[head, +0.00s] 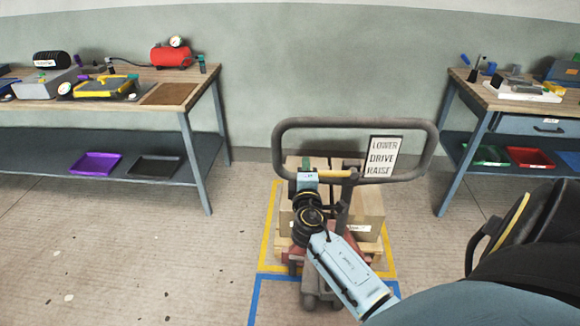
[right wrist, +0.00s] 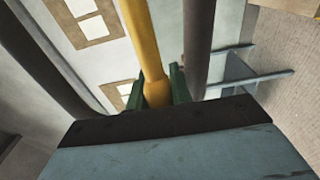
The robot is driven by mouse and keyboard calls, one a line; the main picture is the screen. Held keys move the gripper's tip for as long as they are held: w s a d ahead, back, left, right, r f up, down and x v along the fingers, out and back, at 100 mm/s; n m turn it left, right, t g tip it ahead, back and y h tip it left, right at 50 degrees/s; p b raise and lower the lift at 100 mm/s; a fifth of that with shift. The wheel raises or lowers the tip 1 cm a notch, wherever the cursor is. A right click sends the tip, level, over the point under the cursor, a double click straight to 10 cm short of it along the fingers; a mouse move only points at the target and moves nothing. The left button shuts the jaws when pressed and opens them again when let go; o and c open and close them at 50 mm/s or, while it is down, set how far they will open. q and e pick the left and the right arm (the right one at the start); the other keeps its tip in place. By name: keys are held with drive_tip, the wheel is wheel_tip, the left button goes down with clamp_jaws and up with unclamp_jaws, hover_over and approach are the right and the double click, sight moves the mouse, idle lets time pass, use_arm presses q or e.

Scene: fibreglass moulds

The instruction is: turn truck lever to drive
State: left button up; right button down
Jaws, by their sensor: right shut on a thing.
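The truck's lever (head: 334,174) is a yellow bar inside the dark handle loop (head: 355,124). A sign (head: 383,156) reading LOWER, DRIVE, RAISE hangs at the right of the loop. My right gripper (head: 316,174) is at the lever's left end in the head view. In the right wrist view the yellow lever (right wrist: 143,45) runs between the green fingers of this gripper (right wrist: 157,90), which is shut on it. Which sign word the lever lines up with, I cannot tell. My left gripper is out of view.
Boxes (head: 368,208) on a pallet stand behind the truck, inside yellow floor tape (head: 268,228). Blue tape (head: 254,296) lies nearer. A workbench (head: 205,84) with tools stands at the left, another (head: 490,98) at the right. The left floor is clear.

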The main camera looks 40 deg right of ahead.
drive_tip(key=c, duration=1.2)
unclamp_jaws()
drive_tip(key=shift+s, duration=0.1)
drive_tip(key=shift+c, duration=0.2)
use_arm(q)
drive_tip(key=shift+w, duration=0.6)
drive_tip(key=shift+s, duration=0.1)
use_arm(e)
drive_tip(key=shift+a+f, duration=0.1)
drive_tip(key=shift+f, duration=0.05)
